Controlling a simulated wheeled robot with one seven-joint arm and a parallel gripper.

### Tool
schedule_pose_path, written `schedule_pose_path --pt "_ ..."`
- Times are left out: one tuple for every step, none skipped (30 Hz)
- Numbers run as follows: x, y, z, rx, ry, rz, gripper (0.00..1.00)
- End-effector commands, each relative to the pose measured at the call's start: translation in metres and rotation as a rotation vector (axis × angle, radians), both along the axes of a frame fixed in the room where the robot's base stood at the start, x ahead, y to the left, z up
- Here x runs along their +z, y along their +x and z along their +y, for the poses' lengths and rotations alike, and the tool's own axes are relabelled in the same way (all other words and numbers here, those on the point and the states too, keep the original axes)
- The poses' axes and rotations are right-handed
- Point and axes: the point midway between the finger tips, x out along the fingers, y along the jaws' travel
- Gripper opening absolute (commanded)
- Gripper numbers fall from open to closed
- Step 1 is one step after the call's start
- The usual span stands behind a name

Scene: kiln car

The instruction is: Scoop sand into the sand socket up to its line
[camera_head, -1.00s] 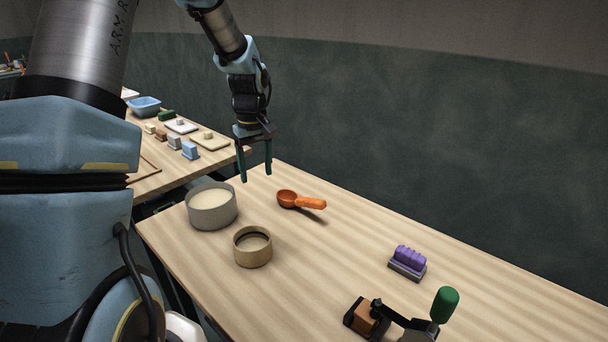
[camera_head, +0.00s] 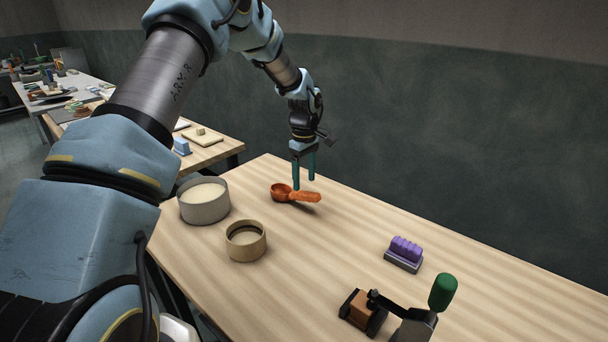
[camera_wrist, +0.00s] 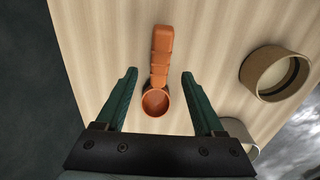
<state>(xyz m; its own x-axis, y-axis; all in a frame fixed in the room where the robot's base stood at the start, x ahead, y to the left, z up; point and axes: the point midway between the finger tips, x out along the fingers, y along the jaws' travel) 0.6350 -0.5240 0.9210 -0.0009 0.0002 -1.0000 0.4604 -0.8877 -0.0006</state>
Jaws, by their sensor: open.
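An orange scoop (camera_head: 295,194) lies on the wooden table, bowl to the left and handle to the right in the head view. My gripper (camera_head: 304,186) is open and empty, above the scoop. In the wrist view the scoop (camera_wrist: 159,72) shows ahead of and between the spread green fingers (camera_wrist: 160,78), its bowl nearest my wrist. A grey round tub (camera_head: 204,213) of pale sand (camera_head: 203,193) stands left of the scoop. A smaller tan round socket (camera_head: 246,248) stands in front of the tub, with a dark band inside and a pale inner floor. It also shows in the wrist view (camera_wrist: 262,78).
A purple ridged block on a grey base (camera_head: 403,262) sits at the right of the table. A toggle clamp with a green handle (camera_head: 442,292) holds a brown block (camera_head: 362,312) at the front. The table's middle is clear.

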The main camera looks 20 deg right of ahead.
Motion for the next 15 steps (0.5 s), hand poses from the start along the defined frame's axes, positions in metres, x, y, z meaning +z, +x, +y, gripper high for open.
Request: schedule_pose_path --pt "-0.006 0.000 0.000 0.000 0.001 0.000 0.70" --pt "-0.009 0.000 0.000 -0.001 0.001 0.000 0.70" --pt "-0.012 0.000 0.000 -0.001 0.001 0.000 0.70" --pt "-0.014 0.000 0.000 -0.001 0.001 0.000 0.70" --pt "-0.016 0.000 0.000 -0.001 0.000 -0.001 0.70" --pt "-0.019 0.000 0.000 0.000 0.000 -0.001 0.70" --pt "-0.021 0.000 0.000 0.000 0.000 0.000 0.70" --pt "-0.024 0.000 0.000 0.000 0.000 0.000 0.70" --pt "-0.027 0.000 0.000 0.000 0.000 0.000 0.70" --pt "-0.029 0.000 0.000 0.000 0.000 0.000 0.70" --pt "-0.031 0.000 0.000 0.000 0.000 0.000 0.70" --pt "-0.035 0.000 0.000 0.000 0.000 0.000 0.70" --pt "-0.037 0.000 0.000 0.000 0.000 0.000 0.70" --pt "-0.039 0.000 0.000 -0.001 0.000 0.000 0.70" --pt "-0.042 0.000 0.000 -0.001 0.000 0.000 0.70"
